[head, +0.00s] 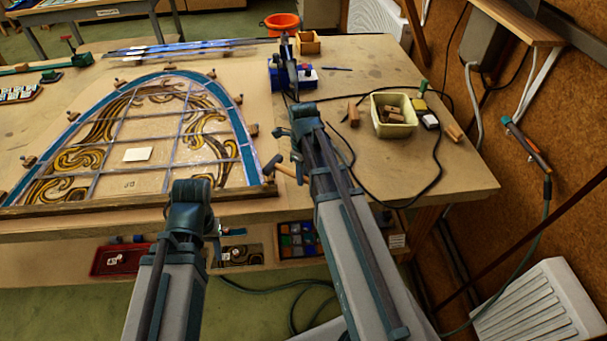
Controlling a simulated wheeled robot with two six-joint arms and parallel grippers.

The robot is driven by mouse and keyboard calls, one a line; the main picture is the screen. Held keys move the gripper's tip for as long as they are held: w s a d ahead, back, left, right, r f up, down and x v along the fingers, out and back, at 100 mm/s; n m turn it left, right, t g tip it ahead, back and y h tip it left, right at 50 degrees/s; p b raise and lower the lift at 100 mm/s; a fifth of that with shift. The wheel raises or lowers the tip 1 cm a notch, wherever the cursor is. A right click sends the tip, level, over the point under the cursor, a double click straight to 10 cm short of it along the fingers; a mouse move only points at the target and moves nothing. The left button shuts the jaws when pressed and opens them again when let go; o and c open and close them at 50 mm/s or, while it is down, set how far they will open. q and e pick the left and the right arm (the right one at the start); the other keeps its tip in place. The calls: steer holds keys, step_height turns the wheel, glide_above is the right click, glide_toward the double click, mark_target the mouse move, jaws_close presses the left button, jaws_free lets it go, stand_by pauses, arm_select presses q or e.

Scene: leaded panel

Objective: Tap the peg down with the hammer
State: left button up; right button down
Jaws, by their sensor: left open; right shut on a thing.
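The leaded panel (141,154), an arched window of patterned glass with a blue border, lies flat on the bench. Small wooden pegs stand along its edge, among them one at the right side (253,130) and one higher up (238,98). The hammer (287,171) has a dark head and an orange-brown handle, and its head is by the panel's lower right corner. My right gripper (298,174) is shut on the hammer's handle, mostly hidden behind my forearm. My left gripper (230,232) is open, low in front of the bench edge and partly hidden by its wrist.
A pale bin of wooden blocks (393,117) stands on the bench (455,178) at right, near a black cable. A blue tool stand (291,78) is behind my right arm. A lower shelf holds a red tray (115,259) and a box of coloured glass (297,240).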

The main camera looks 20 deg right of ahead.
steer(key=shift+r+p, duration=1.5)
steer(key=shift+r, duration=0.05)
steer(key=shift+f, duration=0.1)
step_height(320, 180, down, 4)
steer(key=b, duration=0.4)
steer(key=shift+r+p, duration=0.3)
steer(key=shift+r, duration=0.1)
steer(key=shift+r+p, duration=1.4)
steer(key=shift+p, duration=0.05)
